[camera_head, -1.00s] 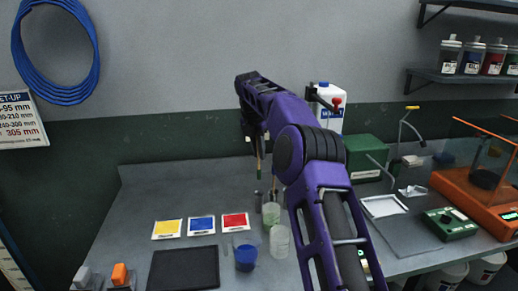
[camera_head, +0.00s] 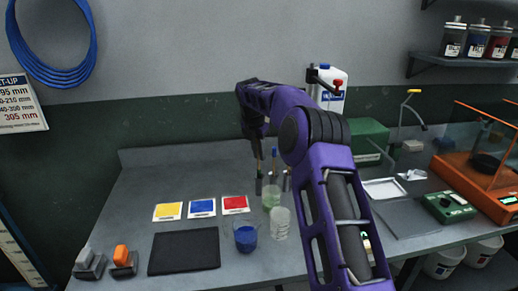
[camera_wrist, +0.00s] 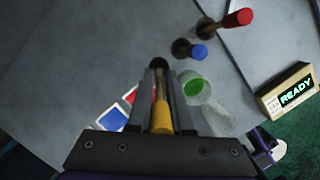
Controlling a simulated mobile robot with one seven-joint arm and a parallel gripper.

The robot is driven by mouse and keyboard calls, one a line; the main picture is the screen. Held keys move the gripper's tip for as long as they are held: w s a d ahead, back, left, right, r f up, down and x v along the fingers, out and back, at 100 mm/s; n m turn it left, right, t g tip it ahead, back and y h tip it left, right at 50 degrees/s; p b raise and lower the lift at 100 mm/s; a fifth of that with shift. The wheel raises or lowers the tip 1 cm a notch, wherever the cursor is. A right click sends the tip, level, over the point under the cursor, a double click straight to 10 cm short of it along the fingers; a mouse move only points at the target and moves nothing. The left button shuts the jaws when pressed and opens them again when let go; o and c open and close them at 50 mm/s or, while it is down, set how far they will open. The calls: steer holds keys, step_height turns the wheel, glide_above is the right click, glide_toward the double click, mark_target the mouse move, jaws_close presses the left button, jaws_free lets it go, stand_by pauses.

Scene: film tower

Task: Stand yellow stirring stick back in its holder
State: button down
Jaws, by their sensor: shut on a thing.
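My gripper (camera_wrist: 161,95) is shut on the yellow stirring stick (camera_wrist: 162,116), which lies between the two fingers in the wrist view. The stick's far end points at a dark round holder opening (camera_wrist: 158,63); I cannot tell whether the tip is inside it. A blue-ended stick (camera_wrist: 199,51) and a red-ended stick (camera_wrist: 238,18) stand in similar dark holders up and to the right. In the head view my gripper (camera_head: 258,157) hangs low over the table beside the blue-ended stick (camera_head: 274,153); the holder there is hard to make out.
A cup with green liquid (camera_wrist: 194,87) stands close right of the fingers, with a clear cup (camera_wrist: 218,116) beside it. A beaker of blue liquid (camera_head: 245,237) is nearer the front. Yellow (camera_head: 167,211), blue (camera_head: 201,207) and red (camera_head: 235,204) cards lie left. The bench behind them is clear.

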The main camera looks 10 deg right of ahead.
mark_target(259, 163)
steer(key=shift+s+a+b+x, duration=0.15)
steer(key=shift+b+x, duration=0.05)
steer(key=shift+x, duration=0.8)
steer(key=shift+s+a+b+x, duration=0.1)
steer(key=shift+s+b+x, duration=0.1)
steer(key=shift+x, duration=0.75)
steer(key=shift+f, duration=0.1)
steer(key=c, duration=0.8)
jaws_free()
steer(key=shift+o, duration=0.2)
steer(key=p+v, duration=0.1)
steer(key=v, duration=1.6)
steer(key=shift+r+p, duration=0.2)
steer(key=shift+p, duration=0.1)
steer(key=shift+a, duration=0.15)
